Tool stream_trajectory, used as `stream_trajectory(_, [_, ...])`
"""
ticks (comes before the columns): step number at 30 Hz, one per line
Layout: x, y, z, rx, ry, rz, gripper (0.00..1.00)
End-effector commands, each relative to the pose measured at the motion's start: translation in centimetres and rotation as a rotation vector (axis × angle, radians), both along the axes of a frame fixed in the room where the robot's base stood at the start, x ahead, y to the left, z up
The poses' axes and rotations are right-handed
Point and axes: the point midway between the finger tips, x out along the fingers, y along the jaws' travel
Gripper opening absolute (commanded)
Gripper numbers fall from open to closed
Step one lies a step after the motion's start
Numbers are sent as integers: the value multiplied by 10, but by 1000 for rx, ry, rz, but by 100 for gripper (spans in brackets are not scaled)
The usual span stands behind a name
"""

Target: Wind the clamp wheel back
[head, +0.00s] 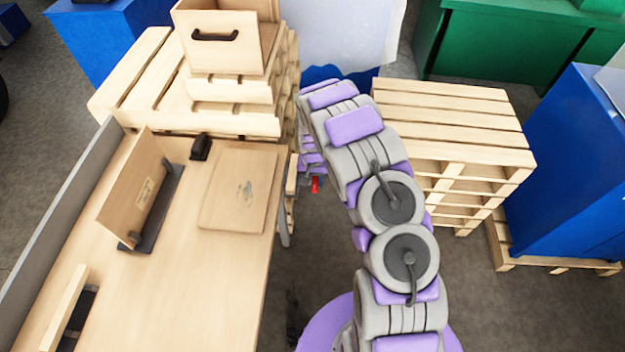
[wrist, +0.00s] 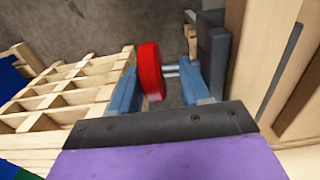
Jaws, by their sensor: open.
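The clamp wheel is a red disc (wrist: 150,71), seen nearly edge-on in the wrist view. A short grey shaft (wrist: 171,70) runs from it to a dark grey block (wrist: 212,52) at the bench side. My gripper (wrist: 161,76) is open, its two blue fingers on either side of the wheel. The left finger is close to the wheel's outer face; I cannot tell if it touches. The right finger is by the shaft and block. In the head view a small red part of the wheel (head: 315,185) shows beside the bench edge; my arm hides most of the gripper.
The wooden bench (head: 190,290) lies left, bearing a flat board (head: 238,190), an upright panel (head: 140,192) and a small black block (head: 201,147). Stacked pallets (head: 455,115) stand right of my arm. A wooden box (head: 225,45) sits on pallets behind. Grey floor is free between bench and pallets.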

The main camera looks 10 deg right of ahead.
Motion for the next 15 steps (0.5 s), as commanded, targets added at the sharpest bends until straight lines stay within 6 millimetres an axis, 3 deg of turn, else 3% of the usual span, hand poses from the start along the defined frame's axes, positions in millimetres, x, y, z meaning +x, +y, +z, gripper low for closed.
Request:
stream_trajectory(8, [0, -1, -1, 0, 0, -1, 47])
stream_trajectory(15, [0, 2, -1, -3, 0, 0, 25])
